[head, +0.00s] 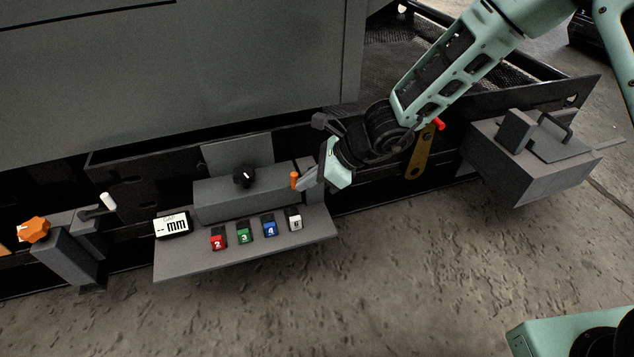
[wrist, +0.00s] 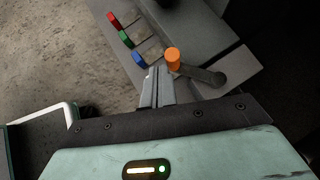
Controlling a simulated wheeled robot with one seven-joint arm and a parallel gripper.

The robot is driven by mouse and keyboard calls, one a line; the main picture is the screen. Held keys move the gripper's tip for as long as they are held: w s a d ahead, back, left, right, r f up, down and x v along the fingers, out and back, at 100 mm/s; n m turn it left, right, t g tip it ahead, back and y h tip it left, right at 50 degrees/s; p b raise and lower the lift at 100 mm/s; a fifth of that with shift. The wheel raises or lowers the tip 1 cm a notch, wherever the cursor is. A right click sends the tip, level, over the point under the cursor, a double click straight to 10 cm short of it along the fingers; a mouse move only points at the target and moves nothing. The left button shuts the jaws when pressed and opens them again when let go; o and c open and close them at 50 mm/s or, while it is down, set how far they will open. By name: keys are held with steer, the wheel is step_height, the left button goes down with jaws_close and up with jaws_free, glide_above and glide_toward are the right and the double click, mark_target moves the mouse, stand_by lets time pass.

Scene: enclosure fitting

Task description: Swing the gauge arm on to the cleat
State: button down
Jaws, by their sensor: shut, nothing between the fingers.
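A short dark lever arm (wrist: 205,74) carries an upright orange knob (wrist: 173,57) at one end; I take it for the gauge arm. In the head view the orange knob (head: 294,180) stands at the right end of the grey block on the shelf. My gripper (head: 305,182) is shut and empty right beside the knob. In the wrist view the fingertips (wrist: 158,75) are just below and left of the knob; I cannot tell if they touch it. The lever lies mostly behind my gripper in the head view. I cannot pick out the cleat for certain.
The shelf (head: 240,262) holds a gap display (head: 173,226) reading "-- mm" and several numbered coloured blocks (head: 244,235). A black dial (head: 244,177) sits behind. An orange knob (head: 34,229) and white-tipped lever (head: 108,201) are left. A yellow slotted plate (head: 420,155) and grey box (head: 535,175) are right.

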steer(key=shift+w+a+p, duration=0.15)
steer(key=shift+w+a, duration=0.05)
steer(key=shift+a, duration=0.4)
steer(key=shift+w+a+p, duration=0.15)
steer(key=shift+a, duration=0.4)
steer(key=shift+w+a+p, duration=0.45)
steer(key=shift+a, duration=0.2)
